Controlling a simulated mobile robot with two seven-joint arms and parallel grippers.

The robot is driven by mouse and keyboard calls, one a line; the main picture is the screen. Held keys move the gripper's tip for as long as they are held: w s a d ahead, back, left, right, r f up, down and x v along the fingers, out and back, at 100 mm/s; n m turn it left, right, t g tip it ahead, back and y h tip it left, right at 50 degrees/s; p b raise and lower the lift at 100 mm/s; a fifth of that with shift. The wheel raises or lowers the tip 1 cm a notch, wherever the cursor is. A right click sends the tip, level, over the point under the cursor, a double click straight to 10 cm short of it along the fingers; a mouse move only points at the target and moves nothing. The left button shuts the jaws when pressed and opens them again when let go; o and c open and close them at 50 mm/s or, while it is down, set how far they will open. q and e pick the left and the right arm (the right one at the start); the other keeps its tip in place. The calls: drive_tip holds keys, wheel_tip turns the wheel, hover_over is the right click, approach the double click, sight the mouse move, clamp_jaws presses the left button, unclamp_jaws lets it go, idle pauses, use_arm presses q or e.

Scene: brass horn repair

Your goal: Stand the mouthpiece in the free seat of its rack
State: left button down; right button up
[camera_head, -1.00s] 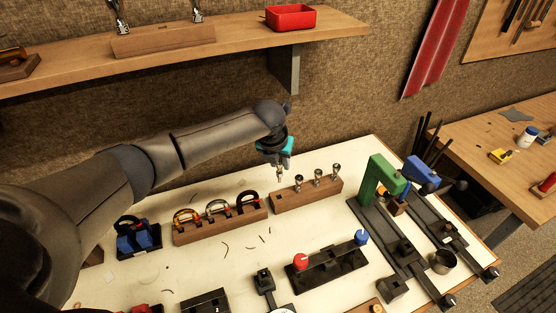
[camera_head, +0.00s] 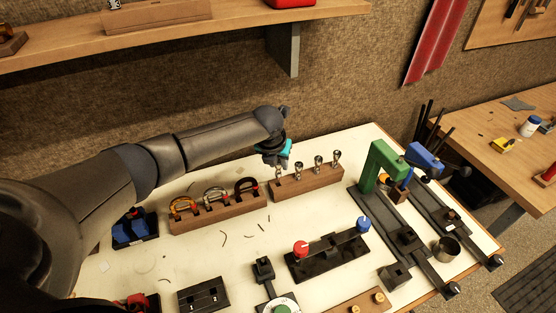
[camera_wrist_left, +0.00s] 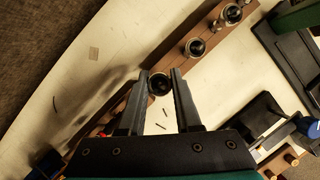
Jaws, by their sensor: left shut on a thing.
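My left gripper (camera_head: 277,163) is shut on a small silver mouthpiece (camera_head: 279,173) and points down at the left end of the wooden mouthpiece rack (camera_head: 310,183). In the left wrist view the mouthpiece (camera_wrist_left: 159,84) shows end-on, its dark round cup between the two fingertips (camera_wrist_left: 157,88). Three other mouthpieces stand upright in the rack; the nearest (camera_head: 298,172) is just right of the held one. The held mouthpiece looks roughly upright. Its lower end and the free seat are hard to make out, so I cannot tell whether it touches the rack. My right gripper is out of view.
A wooden rack with curved pieces (camera_head: 219,216) stands just left of the mouthpiece rack. A green clamp-like fixture (camera_head: 380,165) stands to the right. A black stand with red and blue knobs (camera_head: 328,259) is in front.

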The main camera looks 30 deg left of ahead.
sight(277, 170)
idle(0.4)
use_arm(q)
drive_tip(key=shift+p, duration=0.7)
idle(1.2)
drive_tip(key=shift+f+b, duration=1.25)
drive_tip(key=shift+f, duration=0.65)
drive_tip(key=c, duration=0.5)
unclamp_jaws()
drive_tip(key=shift+r, duration=0.1)
drive_tip(key=shift+s+r, duration=0.2)
drive_tip(key=shift+r, duration=0.35)
drive_tip(key=p+v, duration=0.1)
drive_tip(key=v, duration=1.3)
drive_tip(key=shift+s+p, duration=0.1)
drive_tip(key=shift+p, duration=0.3)
